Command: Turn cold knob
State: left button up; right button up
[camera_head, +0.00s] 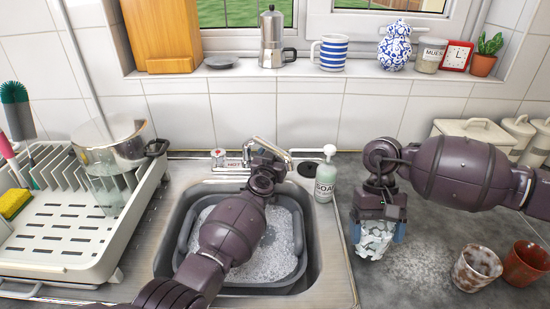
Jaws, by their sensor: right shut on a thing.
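The tap's hot knob (219,158) stands at the left of the metal spout (268,147) behind the sink, beside a label reading HOT. I cannot make out the cold knob; my left arm and gripper cover the area right of the spout. My left gripper (266,160) is at the tap, its fingers hidden by its own wrist, so its opening does not show.
A grey basin (301,235) of suds sits in the sink under my left arm. A soap bottle (325,178) stands right of the tap. Two brown cups (476,270) (526,264) stand at the right. A dish rack (60,262) with a glass pot (112,147) fills the left.

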pick_arm(q)
jog(key=c, duration=0.9)
jog(key=shift+d+r+n+y+p, duration=0.1)
jog(key=shift+r+n+y+p, duration=0.1)
jog(key=shift+n+y+p, duration=0.35)
pick_arm(e)
jog(key=shift+r, duration=0.7)
pick_arm(q)
jog(key=shift+f+y, duration=0.15)
jog(key=shift+y, duration=0.3)
jog(key=shift+c, duration=0.2)
pick_arm(e)
jog(key=shift+r, duration=0.25)
pick_arm(q)
jog(key=o, duration=0.9)
jog(key=shift+o, duration=0.2)
